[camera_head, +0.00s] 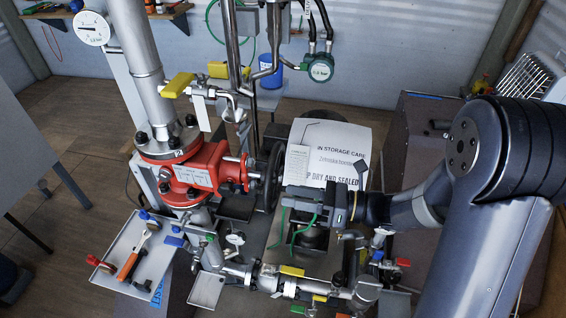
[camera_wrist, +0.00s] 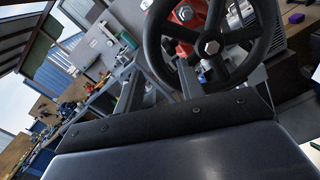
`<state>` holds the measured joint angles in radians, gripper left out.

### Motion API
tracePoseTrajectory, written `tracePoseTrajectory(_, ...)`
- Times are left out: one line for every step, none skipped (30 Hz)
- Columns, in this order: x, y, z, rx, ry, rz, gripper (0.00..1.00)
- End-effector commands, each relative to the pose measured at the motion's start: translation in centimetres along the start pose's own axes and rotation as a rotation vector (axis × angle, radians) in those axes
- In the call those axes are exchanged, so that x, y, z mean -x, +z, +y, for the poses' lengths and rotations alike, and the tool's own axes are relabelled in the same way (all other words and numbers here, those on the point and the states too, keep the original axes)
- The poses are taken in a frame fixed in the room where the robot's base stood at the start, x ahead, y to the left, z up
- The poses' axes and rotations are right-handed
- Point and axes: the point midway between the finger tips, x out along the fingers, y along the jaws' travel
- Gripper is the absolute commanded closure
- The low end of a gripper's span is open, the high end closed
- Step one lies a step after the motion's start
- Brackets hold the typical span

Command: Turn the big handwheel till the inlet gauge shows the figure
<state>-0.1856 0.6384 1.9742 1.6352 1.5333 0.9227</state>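The big handwheel (camera_head: 272,178) is dark and seen nearly edge-on in the head view, on the right of the red valve body (camera_head: 196,172). In the wrist view the black handwheel (camera_wrist: 262,45) fills the upper right, with a bolt at its hub. My gripper (camera_head: 286,199) is just right of the wheel's lower part, pointing left. Its fingers (camera_wrist: 190,85) stand apart in the wrist view, with the lower rim near or between them; contact cannot be told. A white dial gauge (camera_head: 92,28) is at upper left; its needle is too small to read. Which gauge is the inlet one is unclear.
A green-rimmed gauge (camera_head: 319,71) hangs at the top. A tray (camera_head: 140,262) with tools stands at lower left. A white printed sign (camera_head: 330,150) stands behind my gripper. Pipes and small valves (camera_head: 290,285) crowd the space below. Open floor lies at left.

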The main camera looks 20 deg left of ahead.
Motion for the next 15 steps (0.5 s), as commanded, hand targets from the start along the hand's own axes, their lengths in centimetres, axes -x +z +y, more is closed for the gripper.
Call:
tracePoseTrajectory(-0.7,-0.1,0.1,0.001,0.004,0.001,0.63)
tracePoseTrajectory(-1.1,-0.1,0.1,0.001,0.004,0.001,0.63)
tracePoseTrajectory(-1.6,-0.1,0.1,0.001,0.004,0.001,0.63)
tracePoseTrajectory(-1.9,-0.1,0.1,0.001,0.004,0.001,0.63)
tracePoseTrajectory(-2.3,-0.1,0.0,0.001,0.003,0.001,0.63)
tracePoseTrajectory(-2.8,-0.1,0.1,0.001,0.004,0.002,0.63)
tracePoseTrajectory(-3.1,-0.1,0.1,0.001,0.004,0.001,0.63)
tracePoseTrajectory(-3.5,-0.1,0.1,0.002,0.003,0.001,0.63)
tracePoseTrajectory(-4.0,-0.1,0.1,0.002,0.004,0.002,0.63)
tracePoseTrajectory(-4.3,-0.1,0.0,0.002,0.003,0.002,0.63)
tracePoseTrajectory(-4.7,-0.1,0.0,0.002,0.003,0.001,0.63)
tracePoseTrajectory(-4.6,0.0,0.0,0.001,0.001,0.000,0.63)
tracePoseTrajectory(-4.5,0.0,0.0,0.001,0.000,0.000,0.63)
tracePoseTrajectory(-4.5,0.1,0.0,0.001,0.000,0.000,0.63)
tracePoseTrajectory(-4.6,0.1,0.0,0.001,0.000,0.000,0.63)
